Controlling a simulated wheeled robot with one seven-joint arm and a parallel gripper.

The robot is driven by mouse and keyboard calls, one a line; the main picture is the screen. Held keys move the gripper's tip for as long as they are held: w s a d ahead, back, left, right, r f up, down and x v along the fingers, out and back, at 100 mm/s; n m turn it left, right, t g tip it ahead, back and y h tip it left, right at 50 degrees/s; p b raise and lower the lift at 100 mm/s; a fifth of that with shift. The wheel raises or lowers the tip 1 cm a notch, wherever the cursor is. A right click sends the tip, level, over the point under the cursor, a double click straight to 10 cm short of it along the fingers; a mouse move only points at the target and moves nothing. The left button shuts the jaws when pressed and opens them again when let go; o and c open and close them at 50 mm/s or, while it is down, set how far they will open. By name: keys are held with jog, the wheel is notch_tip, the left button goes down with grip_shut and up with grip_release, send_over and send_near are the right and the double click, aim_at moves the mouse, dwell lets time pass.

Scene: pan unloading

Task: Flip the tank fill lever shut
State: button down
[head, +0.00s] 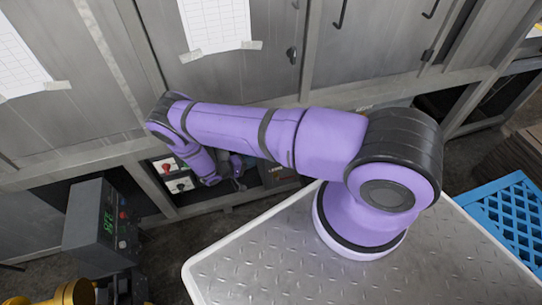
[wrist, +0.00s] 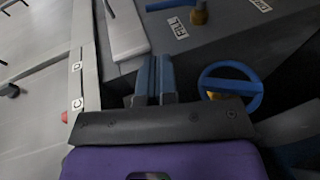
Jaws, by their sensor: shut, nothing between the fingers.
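In the wrist view a blue lever (wrist: 168,5) lies at the top edge on a brass fitting (wrist: 199,15), beside a label reading FILL (wrist: 178,27). The lever is partly cut off by the frame edge. My gripper (wrist: 154,60) is shut and empty, its two blue-grey fingers side by side below the FILL label, apart from the lever in the picture. In the head view my gripper (head: 239,184) is small and dark at the low cabinet opening; the lever cannot be made out there.
A blue round handwheel (wrist: 230,85) stands right of my fingers in the wrist view. A pale bar (wrist: 126,32) lies to their left, and a red button (wrist: 65,116) sits on a light post. In the head view, a control box (head: 103,225) stands left of a metal-topped platform (head: 250,262).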

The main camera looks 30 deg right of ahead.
jog(key=x, duration=1.4)
jog(key=shift+s+d, duration=0.3)
jog(key=shift+d, duration=0.65)
jog(key=a+r, duration=0.7)
jog(key=a, duration=0.5)
jog(key=shift+w, duration=0.15)
jog(key=shift+r, duration=0.1)
